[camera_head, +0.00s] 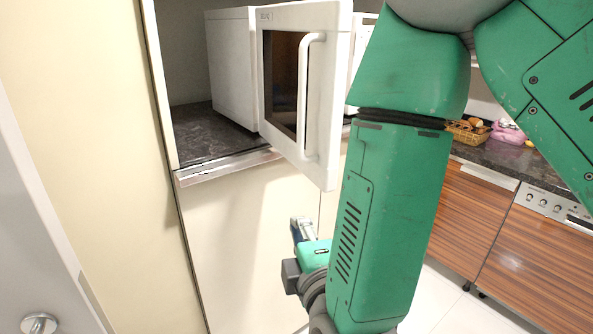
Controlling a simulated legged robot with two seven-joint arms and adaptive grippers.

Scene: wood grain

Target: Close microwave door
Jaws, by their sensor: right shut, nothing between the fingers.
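The white microwave (231,70) stands on a dark shelf in a tall cabinet at the upper middle. Its door (326,110) is swung open toward me, with a dark window (281,80) and a white vertical handle (304,98). My right arm is green and hangs down in front, hiding the right part of the microwave. My right gripper (300,229) is shut and empty. It shows below the door's lower edge, in front of the cream cabinet front, apart from the door in the picture. My left gripper is not in view.
The dark shelf (205,140) has a metal front edge (228,166). At right, a dark counter holds a wicker basket (466,132) and a pink item (507,133) above wood-grain cabinets (470,215) and an appliance with knobs (545,204). A pale panel with a round knob (40,323) is at lower left.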

